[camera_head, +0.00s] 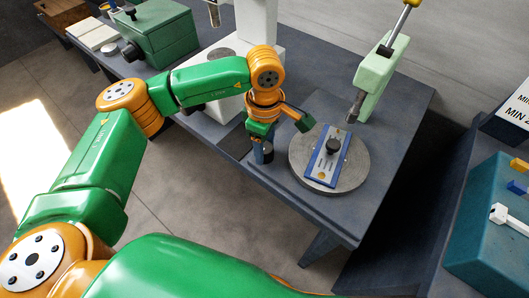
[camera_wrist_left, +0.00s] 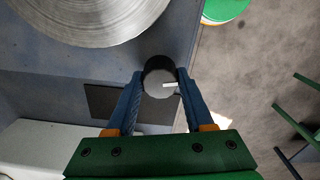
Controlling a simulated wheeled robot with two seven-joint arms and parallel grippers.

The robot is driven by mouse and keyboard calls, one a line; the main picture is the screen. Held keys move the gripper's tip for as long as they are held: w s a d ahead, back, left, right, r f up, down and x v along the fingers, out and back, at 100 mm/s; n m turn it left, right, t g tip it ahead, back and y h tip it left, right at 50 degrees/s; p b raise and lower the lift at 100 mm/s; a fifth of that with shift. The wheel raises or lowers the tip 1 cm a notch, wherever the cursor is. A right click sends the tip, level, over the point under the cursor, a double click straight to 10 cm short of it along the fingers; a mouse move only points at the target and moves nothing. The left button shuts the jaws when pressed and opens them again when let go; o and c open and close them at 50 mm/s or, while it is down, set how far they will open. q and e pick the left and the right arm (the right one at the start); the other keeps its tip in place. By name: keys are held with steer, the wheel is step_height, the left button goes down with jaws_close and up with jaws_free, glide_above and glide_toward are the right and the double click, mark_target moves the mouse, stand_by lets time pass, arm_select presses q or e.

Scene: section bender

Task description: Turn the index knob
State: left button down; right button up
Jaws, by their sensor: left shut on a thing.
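The index knob (camera_wrist_left: 159,78) is a dark round knob with a grey face and a short white pointer mark, which points right in the left wrist view. It is at the front edge of the bench beside the round metal table (camera_head: 358,176). My left gripper (camera_wrist_left: 160,84) has its two blue fingers on either side of the knob and is shut on it. In the head view my left gripper (camera_head: 262,154) points down at the bench edge and mostly hides the knob. My right gripper is not in view.
A blue plate (camera_head: 319,167) with a dark clamp knob (camera_head: 333,146) lies on the round table. A pale green column (camera_head: 378,73) stands behind it. A green machine (camera_head: 165,38) is at the far left, a teal box (camera_head: 485,240) at the right. Open floor lies in front.

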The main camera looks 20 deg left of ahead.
mark_target(265, 147)
arm_select(q)
steer(key=shift+m+b, duration=1)
steer(key=shift+m, duration=0.3)
steer(key=shift+c, duration=1.4)
jaws_free()
step_height(265, 147, up, 7)
steer(key=shift+r+b, duration=0.1)
steer(key=shift+b, duration=0.4)
